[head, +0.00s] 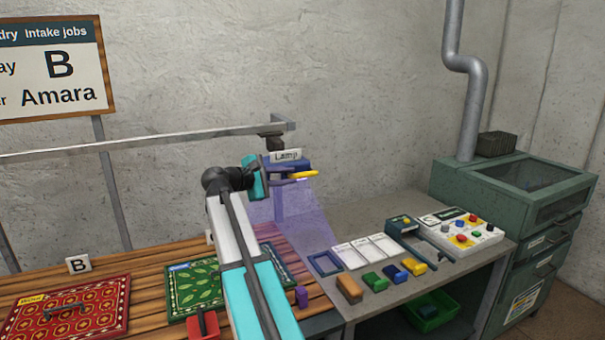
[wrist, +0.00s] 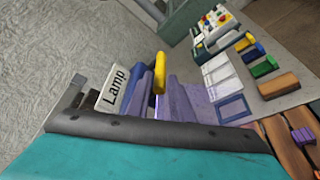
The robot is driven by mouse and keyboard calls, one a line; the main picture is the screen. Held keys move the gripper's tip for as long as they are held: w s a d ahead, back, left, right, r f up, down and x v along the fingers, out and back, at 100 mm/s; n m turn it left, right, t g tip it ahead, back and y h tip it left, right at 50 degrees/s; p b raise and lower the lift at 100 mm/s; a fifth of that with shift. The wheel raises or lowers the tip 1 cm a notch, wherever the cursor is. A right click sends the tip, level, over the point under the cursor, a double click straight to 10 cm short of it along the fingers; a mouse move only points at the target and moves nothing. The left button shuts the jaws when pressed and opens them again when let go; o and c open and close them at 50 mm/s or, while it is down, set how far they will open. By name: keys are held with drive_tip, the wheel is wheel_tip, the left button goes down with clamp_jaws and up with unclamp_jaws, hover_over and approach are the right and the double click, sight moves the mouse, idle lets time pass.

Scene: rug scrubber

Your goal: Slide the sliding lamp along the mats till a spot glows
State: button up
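The sliding lamp (head: 291,163) hangs from a rail along the wall, near the rail's right end. It has a dark blue housing, a "Lamp" label (wrist: 115,88) and a yellow handle (head: 304,175). Its violet beam falls around the right end of the slatted table. My gripper (head: 290,180) is at the lamp, with its fingers close to the yellow handle (wrist: 160,73); the views do not settle whether they grip it. A red patterned mat (head: 100,293) lies at left. A green leaf mat (head: 180,299) lies right of it, partly hidden by my arm. No glowing spot shows.
The rail (head: 130,143) runs left above the mats. A grey bench (head: 375,212) at right holds white trays, several coloured blocks and a button panel (head: 462,231). A green cabinet (head: 515,185) stands beyond. A red scoop-like thing (head: 203,324) is at the front.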

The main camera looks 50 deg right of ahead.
sight(298, 176)
drive_tip(key=shift+p+x, duration=0.95)
drive_tip(key=shift+x, duration=2.4)
drive_tip(key=shift+c, duration=0.3)
clamp_jaws()
